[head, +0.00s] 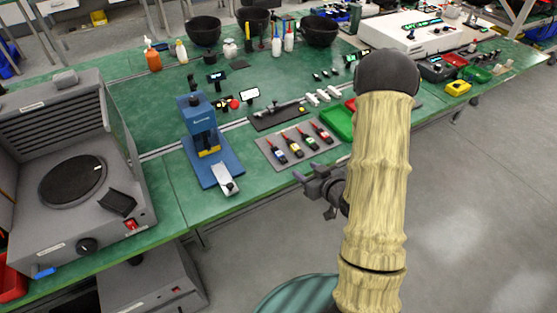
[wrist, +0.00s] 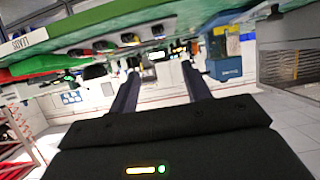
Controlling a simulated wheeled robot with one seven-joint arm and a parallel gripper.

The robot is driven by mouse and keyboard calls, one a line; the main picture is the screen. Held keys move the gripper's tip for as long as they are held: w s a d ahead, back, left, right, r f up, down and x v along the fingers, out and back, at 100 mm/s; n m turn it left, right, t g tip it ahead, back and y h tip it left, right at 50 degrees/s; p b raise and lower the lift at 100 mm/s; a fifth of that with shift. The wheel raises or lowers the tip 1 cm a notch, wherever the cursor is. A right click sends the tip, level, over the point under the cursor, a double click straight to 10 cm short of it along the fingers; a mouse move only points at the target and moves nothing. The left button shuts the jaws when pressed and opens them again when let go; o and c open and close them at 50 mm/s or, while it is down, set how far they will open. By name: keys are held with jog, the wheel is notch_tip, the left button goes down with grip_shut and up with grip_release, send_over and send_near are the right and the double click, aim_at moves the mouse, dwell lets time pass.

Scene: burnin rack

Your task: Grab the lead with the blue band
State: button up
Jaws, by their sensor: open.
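Several dark leads with red ends lie side by side on a grey mat (head: 268,147) near the bench's front edge in the head view. The leftmost lead (head: 280,156) seems to carry the blue band, though it is small there. The lead beside it (head: 296,149) shows a yellowish band.
A blue press (head: 200,135) stands left of the mat. A green bin (head: 337,123) stands to its right, and a dark tool (head: 275,115) lies behind it. A grey machine (head: 75,170) fills the left end. Open floor lies in front of the bench on the right.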

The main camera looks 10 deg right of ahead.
jog(key=shift+w+a+f+b, duration=0.1)
jog(key=shift+w+f+b, duration=0.25)
jog(key=shift+b, duration=1.3)
jog(key=b, duration=0.2)
jog(key=shift+b, duration=0.35)
jog(key=p, duration=0.1)
send_near(281, 155)
jog(key=x, duration=0.3)
jog(key=shift+w+a, duration=0.2)
jog(key=shift+w, duration=0.1)
jog(key=shift+w+a, duration=0.1)
jog(key=x, duration=0.5)
jog(key=shift+f+p, duration=0.2)
jog(key=shift+p, duration=0.2)
